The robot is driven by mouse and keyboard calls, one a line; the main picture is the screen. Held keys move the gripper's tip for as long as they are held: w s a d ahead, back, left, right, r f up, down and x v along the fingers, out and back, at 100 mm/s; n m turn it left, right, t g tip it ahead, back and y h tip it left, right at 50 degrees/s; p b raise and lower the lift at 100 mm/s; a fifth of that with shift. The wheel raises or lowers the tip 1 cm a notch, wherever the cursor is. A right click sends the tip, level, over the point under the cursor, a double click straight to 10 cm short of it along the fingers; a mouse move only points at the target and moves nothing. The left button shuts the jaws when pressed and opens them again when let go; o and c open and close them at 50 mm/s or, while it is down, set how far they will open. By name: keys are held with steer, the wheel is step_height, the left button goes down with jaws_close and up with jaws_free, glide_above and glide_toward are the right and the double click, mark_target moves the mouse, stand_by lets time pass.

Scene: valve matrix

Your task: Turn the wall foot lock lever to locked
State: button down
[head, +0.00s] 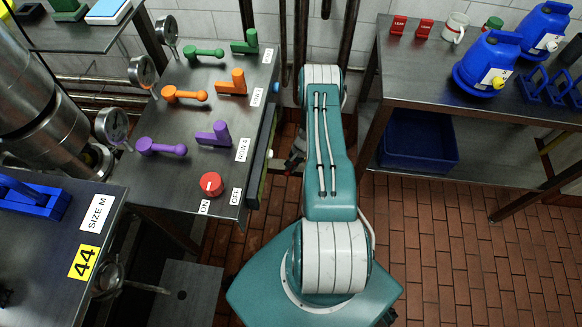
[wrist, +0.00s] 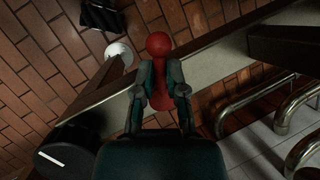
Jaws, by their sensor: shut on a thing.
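A red lever with a round ball end (wrist: 158,44) shows in the wrist view, just beyond my fingertips. My gripper (wrist: 160,82) is shut on it, with one dark finger on each side of the red shaft below the ball. Part of the shaft is hidden between the fingers and behind the gripper body. I cannot tell the lever's lock position from any marking. In the head view my arm reaches down toward the wall foot, and it hides the gripper and the lever.
Left of my arm in the head view stands a metal bench (head: 190,120) with purple, orange and green levers and a red knob (head: 211,184). A shelf with blue canisters (head: 490,62) stands right. Curved metal pipes (wrist: 283,118) lie right of the gripper in the wrist view.

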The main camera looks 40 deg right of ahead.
steer(key=shift+m, duration=0.3)
steer(key=m, duration=0.1)
steer(key=m+t, duration=0.1)
steer(key=shift+w+a+m, duration=0.15)
steer(key=shift+w+m, duration=0.15)
steer(key=shift+w, duration=0.05)
steer(key=m, duration=0.1)
steer(key=m+t+h, duration=0.1)
steer(key=m, duration=0.1)
steer(key=shift+w+m+t, duration=0.3)
steer(key=shift+w, duration=0.1)
steer(key=m, duration=0.2)
steer(key=w+m+t+h, duration=0.1)
steer(key=m, duration=0.1)
steer(key=shift+f+h, duration=0.1)
steer(key=shift+h, duration=0.2)
steer(key=shift+w+d+m+t+h, duration=0.2)
steer(key=shift+m+h, duration=0.1)
steer(key=shift+m, duration=0.45)
steer(key=shift+w+d+m+t+h, duration=0.15)
steer(key=shift+m+h, duration=0.15)
steer(key=shift+m, duration=0.45)
steer(key=c, duration=0.7)
jaws_free()
steer(key=shift+w, duration=0.1)
